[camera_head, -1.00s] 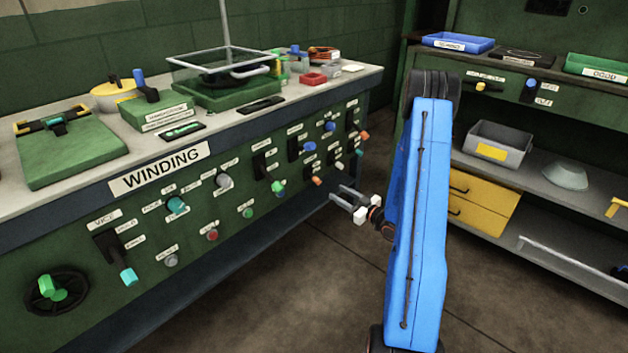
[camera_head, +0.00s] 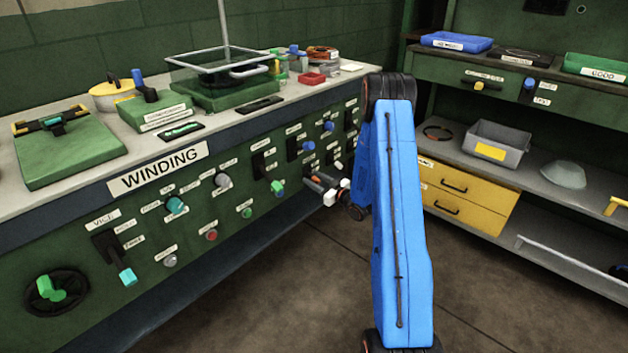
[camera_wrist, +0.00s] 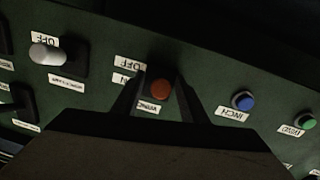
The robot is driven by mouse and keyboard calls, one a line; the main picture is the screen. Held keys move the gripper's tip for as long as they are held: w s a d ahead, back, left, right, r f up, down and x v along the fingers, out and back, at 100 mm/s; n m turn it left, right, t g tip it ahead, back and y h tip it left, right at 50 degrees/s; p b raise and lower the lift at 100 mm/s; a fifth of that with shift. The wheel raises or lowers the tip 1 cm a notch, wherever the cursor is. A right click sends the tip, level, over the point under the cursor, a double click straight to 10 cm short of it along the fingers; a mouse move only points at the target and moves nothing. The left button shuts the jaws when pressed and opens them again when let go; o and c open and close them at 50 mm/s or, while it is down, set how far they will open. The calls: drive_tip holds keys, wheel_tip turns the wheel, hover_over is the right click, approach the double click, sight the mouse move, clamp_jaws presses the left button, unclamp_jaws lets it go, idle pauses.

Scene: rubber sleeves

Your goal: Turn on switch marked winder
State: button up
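An orange-red switch knob (camera_wrist: 160,91) is in the middle of the wrist view. A label below it (camera_wrist: 152,107) starts with what looks like "WIN", its end hidden; an "OFF" label is at its upper left. My gripper (camera_wrist: 160,98) has one finger on each side of the knob, with small gaps seeming to show, so it looks open around it. In the head view my gripper (camera_head: 320,187) is at the front panel of the winding bench (camera_head: 158,168), and an orange tip shows by its fingers. Whether the fingers touch the knob is unclear.
In the wrist view a white lever (camera_wrist: 45,54) is to the left; a blue "INCH" button (camera_wrist: 243,100) and a green button (camera_wrist: 306,122) are to the right. Several other knobs line the panel. A shelf unit with yellow drawers (camera_head: 468,200) stands right of my arm; floor between is clear.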

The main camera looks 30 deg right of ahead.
drive_tip(key=shift+w, duration=0.1)
clamp_jaws()
drive_tip(key=shift+r+g, duration=0.15)
drive_tip(key=shift+g, duration=0.15)
drive_tip(key=shift+r+g+h, duration=0.4)
drive_tip(key=shift+r+g, duration=0.1)
drive_tip(key=shift+g, duration=0.6)
drive_tip(key=shift+r+g+h, duration=0.35)
drive_tip(key=shift+g+h, duration=0.05)
drive_tip(key=shift+g, duration=0.75)
drive_tip(key=shift+r+g+h, duration=0.3)
drive_tip(key=shift+g+h, duration=0.1)
drive_tip(key=shift+g, duration=0.75)
unclamp_jaws()
